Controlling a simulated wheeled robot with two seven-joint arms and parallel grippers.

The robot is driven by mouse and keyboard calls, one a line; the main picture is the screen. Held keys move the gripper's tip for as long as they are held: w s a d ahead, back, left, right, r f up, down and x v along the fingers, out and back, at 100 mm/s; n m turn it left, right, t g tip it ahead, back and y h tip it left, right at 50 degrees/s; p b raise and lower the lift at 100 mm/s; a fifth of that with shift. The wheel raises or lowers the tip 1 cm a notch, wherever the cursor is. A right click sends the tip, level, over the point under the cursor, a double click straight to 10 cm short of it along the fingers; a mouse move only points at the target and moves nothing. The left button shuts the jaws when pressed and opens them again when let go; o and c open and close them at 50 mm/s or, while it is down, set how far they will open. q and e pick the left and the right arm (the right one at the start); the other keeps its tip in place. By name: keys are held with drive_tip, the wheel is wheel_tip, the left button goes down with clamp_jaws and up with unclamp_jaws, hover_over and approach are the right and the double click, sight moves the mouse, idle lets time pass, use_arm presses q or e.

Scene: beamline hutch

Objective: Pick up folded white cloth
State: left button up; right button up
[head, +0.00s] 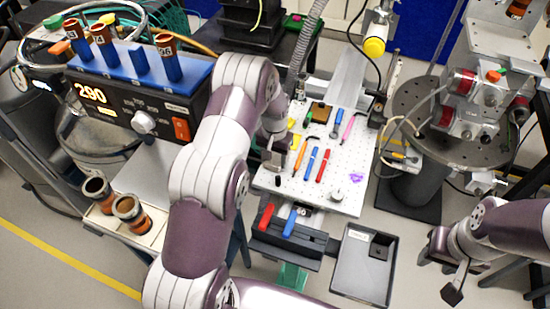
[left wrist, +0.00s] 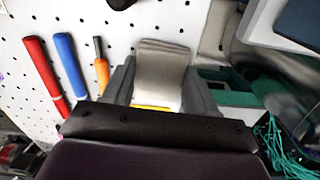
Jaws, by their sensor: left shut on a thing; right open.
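The folded white cloth (left wrist: 162,72) looks pale beige and stands between the two fingers of my left gripper (left wrist: 160,88) in the left wrist view. The fingers are shut on it, one on each side, in front of the white perforated board (left wrist: 85,25). In the head view my left gripper (head: 273,152) is at the left edge of this board, and the arm and gripper hide much of the cloth. My right gripper (head: 443,268) is open and empty at the lower right, clear of the board.
Red (head: 323,165) and blue (head: 311,162) handled tools lie on the board near the left gripper, with an orange one (left wrist: 101,68) close by. A grey tray (head: 350,285) is below the board. A heater box (head: 115,105) with vials stands left.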

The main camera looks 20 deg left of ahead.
sight(276, 159)
use_arm(q)
drive_tip(key=r, duration=0.2)
drive_tip(key=r+b, duration=0.1)
drive_tip(key=r, duration=0.1)
drive_tip(key=shift+w+d, duration=0.1)
drive_tip(key=shift+w, duration=0.1)
drive_tip(key=w+d+r, duration=0.1)
drive_tip(key=w+d+r+b, duration=0.1)
drive_tip(key=w, duration=0.1)
drive_tip(key=shift+w+d+r, duration=0.1)
drive_tip(key=shift+w+r, duration=0.05)
drive_tip(key=shift+w, duration=0.05)
drive_tip(key=w+d+r+p, duration=0.3)
drive_tip(key=w+p, duration=0.3)
drive_tip(key=p, duration=0.8)
drive_tip(key=shift+d+r+p, duration=0.35)
drive_tip(key=shift+r+p, duration=0.05)
drive_tip(key=shift+r, duration=0.35)
drive_tip(key=o, duration=0.5)
drive_tip(key=c, duration=0.4)
drive_tip(key=shift+d, duration=0.1)
